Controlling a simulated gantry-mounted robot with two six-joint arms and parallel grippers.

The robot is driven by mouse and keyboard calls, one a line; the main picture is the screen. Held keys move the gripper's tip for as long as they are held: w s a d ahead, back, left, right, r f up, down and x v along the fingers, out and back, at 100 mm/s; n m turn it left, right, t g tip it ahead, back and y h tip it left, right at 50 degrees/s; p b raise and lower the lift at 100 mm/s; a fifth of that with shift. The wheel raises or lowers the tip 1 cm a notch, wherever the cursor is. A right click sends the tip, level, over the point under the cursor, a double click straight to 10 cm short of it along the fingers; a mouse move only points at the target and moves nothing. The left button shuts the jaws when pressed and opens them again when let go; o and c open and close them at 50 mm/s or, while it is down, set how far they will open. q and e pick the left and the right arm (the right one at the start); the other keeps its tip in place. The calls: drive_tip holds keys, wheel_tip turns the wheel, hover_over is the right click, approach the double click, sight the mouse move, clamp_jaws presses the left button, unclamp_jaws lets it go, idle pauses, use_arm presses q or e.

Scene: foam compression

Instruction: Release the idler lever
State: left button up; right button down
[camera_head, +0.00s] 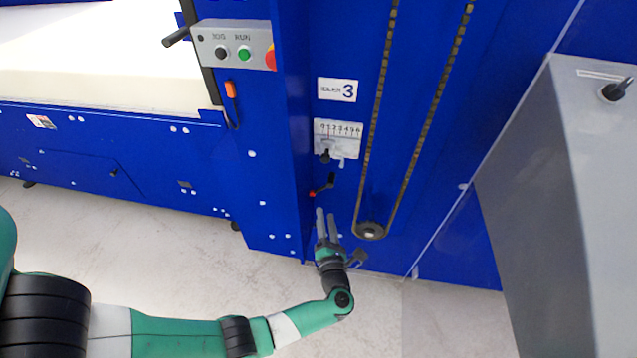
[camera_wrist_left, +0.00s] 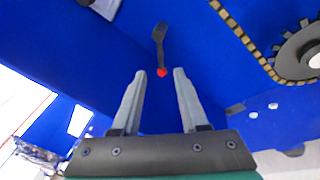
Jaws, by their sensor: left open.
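The idler lever (camera_head: 324,185) is a short dark lever with a red end, on the blue machine panel below the numbered scale. It also shows in the left wrist view (camera_wrist_left: 159,38), top centre, with its red end pointing down toward my gripper. My left gripper (camera_head: 326,211) is open and empty, just below the lever in the head view. In the left wrist view my left gripper (camera_wrist_left: 160,72) has its two grey fingers apart, and the red end appears between the fingertips. I cannot tell how deep the gap to it is. My right gripper is out of view.
A chain (camera_head: 428,120) runs down to a sprocket (camera_head: 370,230) right of the lever. A numbered scale (camera_head: 338,137) and a label with a 3 (camera_head: 337,90) are above it. A button box (camera_head: 233,45) is upper left. A grey cabinet (camera_head: 530,180) stands at right.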

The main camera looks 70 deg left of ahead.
sight(321, 189)
use_arm(q)
drive_tip(key=b+x, duration=0.4)
drive_tip(key=x, duration=0.7)
drive_tip(key=shift+f, duration=0.1)
drive_tip(key=shift+a, duration=0.3)
clamp_jaws()
idle(0.8)
